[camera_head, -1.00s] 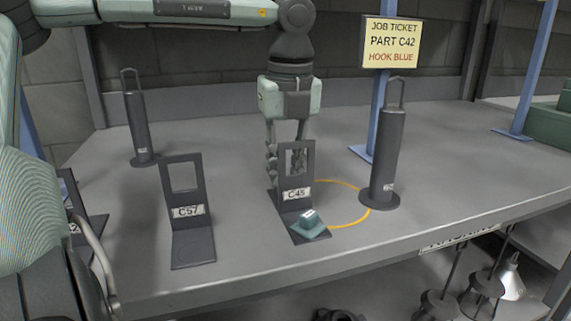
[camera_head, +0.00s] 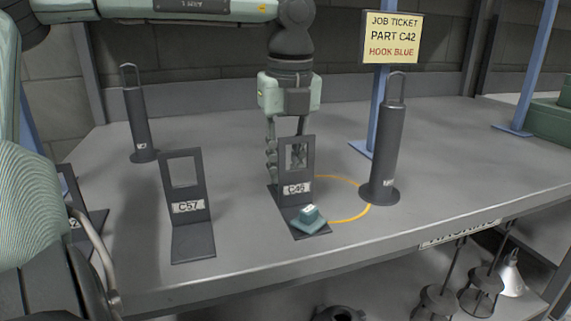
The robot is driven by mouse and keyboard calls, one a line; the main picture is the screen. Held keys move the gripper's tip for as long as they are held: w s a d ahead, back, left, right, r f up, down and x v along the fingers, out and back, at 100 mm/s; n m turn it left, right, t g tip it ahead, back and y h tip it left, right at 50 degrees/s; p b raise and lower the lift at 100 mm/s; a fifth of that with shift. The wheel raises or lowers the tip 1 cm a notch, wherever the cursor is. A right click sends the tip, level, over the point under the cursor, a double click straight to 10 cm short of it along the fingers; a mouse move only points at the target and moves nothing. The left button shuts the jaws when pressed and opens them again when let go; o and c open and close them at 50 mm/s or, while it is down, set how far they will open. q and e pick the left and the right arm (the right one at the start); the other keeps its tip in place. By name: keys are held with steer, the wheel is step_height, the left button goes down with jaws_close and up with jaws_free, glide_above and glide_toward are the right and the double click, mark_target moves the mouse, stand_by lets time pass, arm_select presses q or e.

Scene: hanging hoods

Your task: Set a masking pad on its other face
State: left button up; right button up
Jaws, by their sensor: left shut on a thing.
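A small teal block with a white label, seemingly the masking pad (camera_head: 309,219), lies on the front foot of an upright dark holder marked C45 or C46 (camera_head: 296,203). My left gripper (camera_head: 286,160) points down just behind this holder. Its fingers show partly beside the upright plate and through its window. The fingertips are hidden by the plate, so I cannot see what they are shut on. A dark flat edge shows at the plate's lower left, near the fingers. My right gripper is not in view.
An empty holder marked C57 (camera_head: 184,212) stands to the left. Dark handled cylinders stand at back left (camera_head: 138,120) and right (camera_head: 384,145). A yellow ring (camera_head: 350,217) marks the tabletop. The job ticket (camera_head: 391,38) reads PART C42, HOOK BLUE. The bench front (camera_head: 250,275) is clear.

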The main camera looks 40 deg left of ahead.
arm_select(q)
steer(key=shift+f+b, duration=0.25)
steer(key=shift+b, duration=0.1)
stand_by(0.4)
steer(key=o, duration=1)
step_height(320, 180, up, 12)
steer(key=d, duration=0.1)
steer(key=shift+s+d, duration=0.2)
steer(key=shift+s, duration=0.15)
